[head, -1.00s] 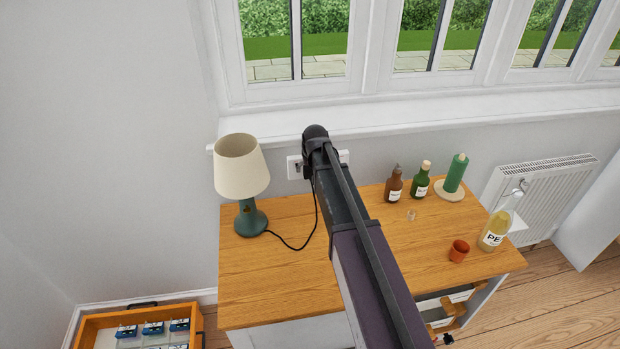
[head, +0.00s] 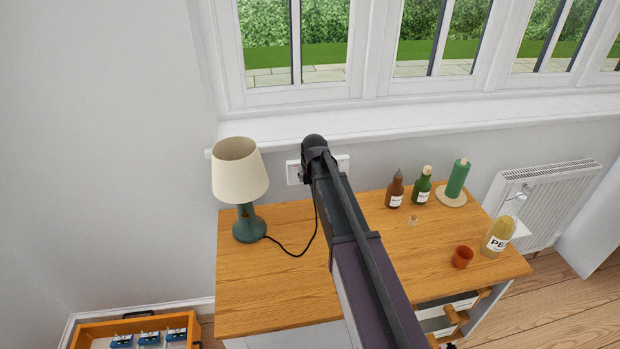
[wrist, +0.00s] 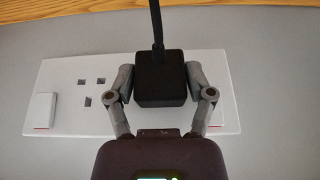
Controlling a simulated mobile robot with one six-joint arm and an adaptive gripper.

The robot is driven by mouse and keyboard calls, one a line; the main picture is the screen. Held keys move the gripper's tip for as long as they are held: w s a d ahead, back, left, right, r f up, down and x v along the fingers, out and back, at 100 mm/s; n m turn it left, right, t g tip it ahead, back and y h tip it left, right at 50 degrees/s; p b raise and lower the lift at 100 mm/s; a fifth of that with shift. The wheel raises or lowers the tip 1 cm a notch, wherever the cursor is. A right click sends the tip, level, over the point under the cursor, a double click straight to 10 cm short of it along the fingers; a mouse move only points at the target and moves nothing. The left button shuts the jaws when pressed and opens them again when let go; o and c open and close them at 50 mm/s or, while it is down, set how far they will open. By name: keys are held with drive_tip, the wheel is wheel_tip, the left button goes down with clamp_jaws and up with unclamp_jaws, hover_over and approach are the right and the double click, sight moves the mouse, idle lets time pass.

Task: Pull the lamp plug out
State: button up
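The lamp plug (wrist: 161,79) is a black block with its cord running up out of it in the wrist view. It sits in front of the right half of the white double socket (wrist: 65,75); whether its pins are in is hidden. My gripper (wrist: 161,82) has its two grey fingers on either side of the plug, seemingly touching both sides. In the head view my arm hides the gripper and the plug, and the socket plate (head: 294,172) shows beside it. The lamp (head: 240,175), with a cream shade and teal base, stands on the desk, its black cord (head: 290,250) running towards the socket.
The window sill (head: 440,125) juts out above the socket. The desk's left part is mostly clear.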

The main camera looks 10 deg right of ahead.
drive_tip(key=c, duration=0.5)
drive_tip(key=shift+o, duration=0.2)
drive_tip(key=shift+s, duration=0.1)
drive_tip(key=shift+s, duration=2.75)
